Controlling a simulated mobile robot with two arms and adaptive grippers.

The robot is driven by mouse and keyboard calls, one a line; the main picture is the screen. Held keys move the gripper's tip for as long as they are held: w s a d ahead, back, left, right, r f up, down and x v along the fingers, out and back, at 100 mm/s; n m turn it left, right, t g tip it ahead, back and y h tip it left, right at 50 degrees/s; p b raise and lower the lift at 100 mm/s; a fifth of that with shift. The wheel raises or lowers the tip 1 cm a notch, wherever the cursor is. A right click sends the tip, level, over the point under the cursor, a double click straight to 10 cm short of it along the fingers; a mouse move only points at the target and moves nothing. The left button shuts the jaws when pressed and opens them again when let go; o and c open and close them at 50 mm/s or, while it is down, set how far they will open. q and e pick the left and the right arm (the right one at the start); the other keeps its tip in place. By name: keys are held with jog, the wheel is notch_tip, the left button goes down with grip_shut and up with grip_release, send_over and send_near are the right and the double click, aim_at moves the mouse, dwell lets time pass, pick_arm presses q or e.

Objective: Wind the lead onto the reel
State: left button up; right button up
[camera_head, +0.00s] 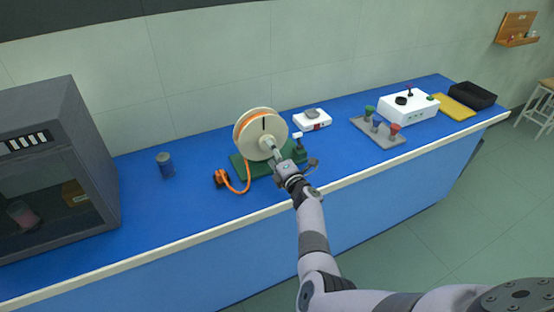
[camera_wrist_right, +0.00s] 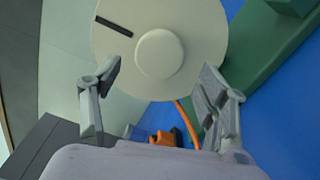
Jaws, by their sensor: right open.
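A cream reel (camera_head: 258,122) with a dark slot stands upright on a green base (camera_head: 240,163) in the middle of the blue bench. Some orange lead (camera_head: 247,181) shows at the reel's rim and hangs down to an orange plug (camera_head: 221,177) on the bench. My right gripper (camera_head: 275,152) is in front of the reel's hub. In the right wrist view my right gripper (camera_wrist_right: 160,88) has its fingers spread, with the reel's round pale hub (camera_wrist_right: 159,53) ahead between and beyond them. I cannot tell any contact. My left gripper is not in view.
A white scale (camera_head: 312,120), a grey tray with knobs (camera_head: 392,138), a white box (camera_head: 408,110), a yellow mat (camera_head: 455,108) and a black tray (camera_head: 472,95) are to the right.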

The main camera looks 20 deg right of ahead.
jog(key=shift+s, duration=1.65)
